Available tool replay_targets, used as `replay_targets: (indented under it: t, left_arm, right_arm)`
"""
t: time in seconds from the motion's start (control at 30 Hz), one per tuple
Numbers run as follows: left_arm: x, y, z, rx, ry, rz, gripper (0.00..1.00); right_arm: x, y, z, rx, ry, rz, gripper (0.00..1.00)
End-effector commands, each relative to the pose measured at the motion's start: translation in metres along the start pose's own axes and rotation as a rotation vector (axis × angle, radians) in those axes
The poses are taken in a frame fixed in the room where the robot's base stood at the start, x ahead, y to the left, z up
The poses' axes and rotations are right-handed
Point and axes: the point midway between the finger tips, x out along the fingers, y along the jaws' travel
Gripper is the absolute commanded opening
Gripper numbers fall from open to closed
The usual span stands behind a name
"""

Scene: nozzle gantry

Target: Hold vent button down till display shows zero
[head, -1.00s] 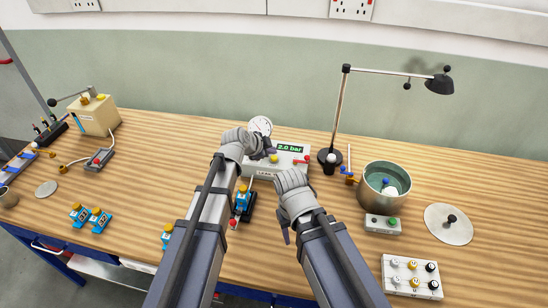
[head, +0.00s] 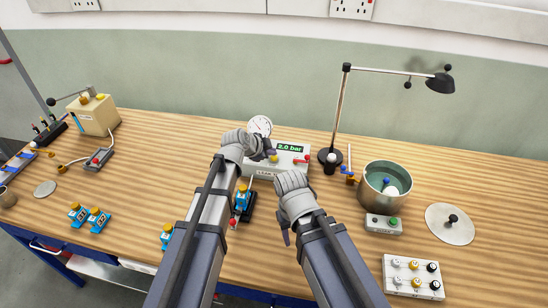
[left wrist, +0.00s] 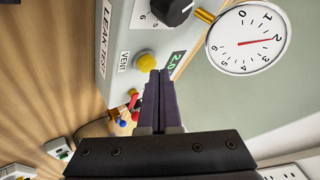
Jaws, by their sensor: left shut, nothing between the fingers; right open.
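The leak test box (head: 262,167) stands at the back middle of the bench. Its green display (head: 290,147) reads 2.0 bar. The yellow vent button (left wrist: 146,62), beside the VENT label (left wrist: 123,62), sticks out from the box face in the left wrist view. My left gripper (head: 268,153) is shut and empty, its fingertips (left wrist: 158,73) close beside the vent button; I cannot tell whether they touch it. The round gauge (left wrist: 248,39) has its red needle near 2. My right gripper (head: 287,237) is open and empty, low in front of the box.
A blue unit with a yellow top (head: 243,199) stands between my arms. A lamp (head: 330,157) and a metal pot of liquid (head: 366,196) stand to the right of the box. Several blue units (head: 98,220) are at the left. Bare wood lies at the middle left.

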Motion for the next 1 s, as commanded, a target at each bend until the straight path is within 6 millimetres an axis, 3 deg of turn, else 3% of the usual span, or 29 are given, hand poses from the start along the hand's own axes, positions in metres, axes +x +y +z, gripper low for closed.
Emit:
replay_targets:
  t: [1.0]
  left_arm:
    - [0.007,0.0051,0.0052,0.0,0.0,0.0,0.0]
  right_arm:
    - [0.01,-0.0009,-0.0006,0.0,0.0,0.0,0.5]
